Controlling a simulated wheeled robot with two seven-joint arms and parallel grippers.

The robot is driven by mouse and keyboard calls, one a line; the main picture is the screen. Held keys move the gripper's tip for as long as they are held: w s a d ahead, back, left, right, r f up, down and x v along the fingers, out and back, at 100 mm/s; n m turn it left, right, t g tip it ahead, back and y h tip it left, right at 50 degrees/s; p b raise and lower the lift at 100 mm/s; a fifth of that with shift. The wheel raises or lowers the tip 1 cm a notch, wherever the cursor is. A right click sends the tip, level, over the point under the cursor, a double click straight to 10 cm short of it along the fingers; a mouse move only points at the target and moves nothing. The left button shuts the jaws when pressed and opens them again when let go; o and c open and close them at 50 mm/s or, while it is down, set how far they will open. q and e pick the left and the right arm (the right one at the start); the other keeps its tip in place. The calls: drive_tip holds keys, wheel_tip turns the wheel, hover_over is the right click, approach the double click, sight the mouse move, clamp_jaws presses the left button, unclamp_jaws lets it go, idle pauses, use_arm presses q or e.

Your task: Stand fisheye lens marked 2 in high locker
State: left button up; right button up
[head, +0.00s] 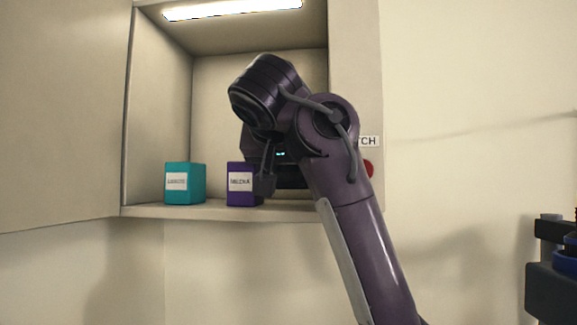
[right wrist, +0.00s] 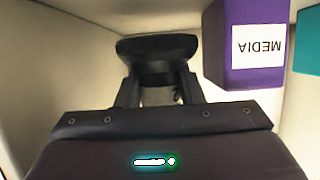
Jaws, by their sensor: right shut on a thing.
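My right gripper (right wrist: 158,85) is inside the open wall locker (head: 225,211) and shut on a black lens (right wrist: 157,47). The lens has a wide, rounded end beyond the fingertips and a narrower part between the fingers. No mark 2 shows on it. In the head view my right arm covers most of the gripper and the lens. I cannot tell whether the lens touches the locker floor. My left gripper is in neither view.
A purple box labelled MEDIA (head: 240,184) stands in the locker close beside my gripper, also large in the right wrist view (right wrist: 245,70). A teal box (head: 185,183) stands farther left. A lamp strip (head: 232,9) lights the locker. A red button (head: 369,169) is right of the opening.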

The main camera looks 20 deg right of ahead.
drive_tip(key=shift+w+f+p, duration=0.15)
drive_tip(key=shift+p, duration=0.35)
drive_tip(key=shift+w+d+f, duration=0.1)
drive_tip(key=shift+d+f, duration=0.05)
drive_tip(key=shift+f, duration=0.05)
drive_tip(key=shift+f+b, duration=0.7)
drive_tip(key=shift+f, duration=0.05)
drive_tip(key=o, duration=1)
drive_tip(key=shift+o, duration=0.4)
drive_tip(key=shift+r, duration=0.1)
